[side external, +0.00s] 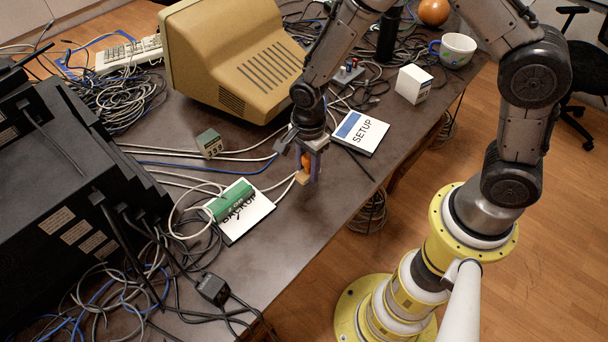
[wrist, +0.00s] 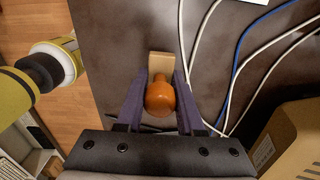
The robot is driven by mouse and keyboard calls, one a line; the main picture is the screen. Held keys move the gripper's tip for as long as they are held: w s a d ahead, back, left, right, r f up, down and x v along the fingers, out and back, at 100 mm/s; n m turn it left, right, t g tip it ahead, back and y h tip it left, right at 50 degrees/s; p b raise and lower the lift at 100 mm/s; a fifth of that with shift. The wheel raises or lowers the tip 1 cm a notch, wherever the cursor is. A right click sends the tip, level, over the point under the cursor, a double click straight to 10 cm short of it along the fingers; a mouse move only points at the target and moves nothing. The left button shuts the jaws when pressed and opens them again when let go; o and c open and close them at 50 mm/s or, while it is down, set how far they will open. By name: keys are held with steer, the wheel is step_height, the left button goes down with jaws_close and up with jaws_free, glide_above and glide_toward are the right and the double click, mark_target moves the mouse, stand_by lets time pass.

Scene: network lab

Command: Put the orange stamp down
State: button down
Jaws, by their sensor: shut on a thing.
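The orange stamp (wrist: 160,96) has a rounded orange handle and a pale wooden base. My gripper (wrist: 156,88) is shut on it, with one purple finger on each side of the handle. In the side external view the stamp (side external: 306,161) sits between the fingers of my gripper (side external: 308,165), upright, near the table's front edge. Its wooden base shows below the fingertips. I cannot tell whether the base touches the table.
A SETUP card (side external: 360,133) lies to the right and a BACKUP card (side external: 245,222) with a green object (side external: 231,200) to the left. Cables (side external: 195,187) run behind. A beige monitor (side external: 235,60) stands at the back. Bare table (side external: 290,235) lies in front.

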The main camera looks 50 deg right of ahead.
mark_target(304, 170)
steer(key=f, duration=0.1)
steer(key=w+f, duration=0.1)
steer(key=f, duration=0.1)
steer(key=shift+a, duration=0.1)
steer(key=shift+f, duration=0.45)
steer(key=shift+f, duration=0.15)
steer(key=c, duration=0.5)
jaws_free()
